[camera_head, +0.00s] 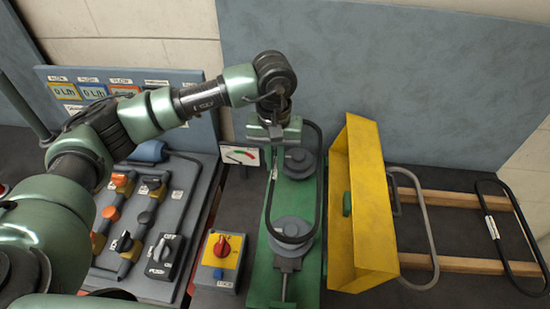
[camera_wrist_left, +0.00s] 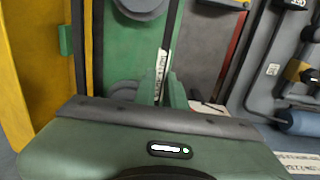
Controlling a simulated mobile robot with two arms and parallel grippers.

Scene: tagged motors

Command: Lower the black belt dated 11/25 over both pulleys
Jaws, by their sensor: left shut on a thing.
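My left gripper (camera_head: 275,133) is shut on a black belt (camera_head: 320,185) near the far end of the green base (camera_head: 312,270). The belt hangs as a long loop whose outline surrounds the far pulley (camera_head: 299,162) and the near pulley (camera_head: 291,230). I cannot tell whether it is seated or still above them. The wrist view shows my left fingers (camera_wrist_left: 166,92) at one run of the belt (camera_wrist_left: 171,28), beside a white tag (camera_wrist_left: 162,68) whose print is too small to read surely. My right gripper is not in view.
A yellow guard (camera_head: 362,190) stands open right of the pulleys. Further right, wooden rails (camera_head: 455,199) bear a grey belt (camera_head: 424,225) and another tagged black belt (camera_head: 527,225). A yellow box with a red knob (camera_head: 221,248) and a switch panel (camera_head: 190,185) lie left.

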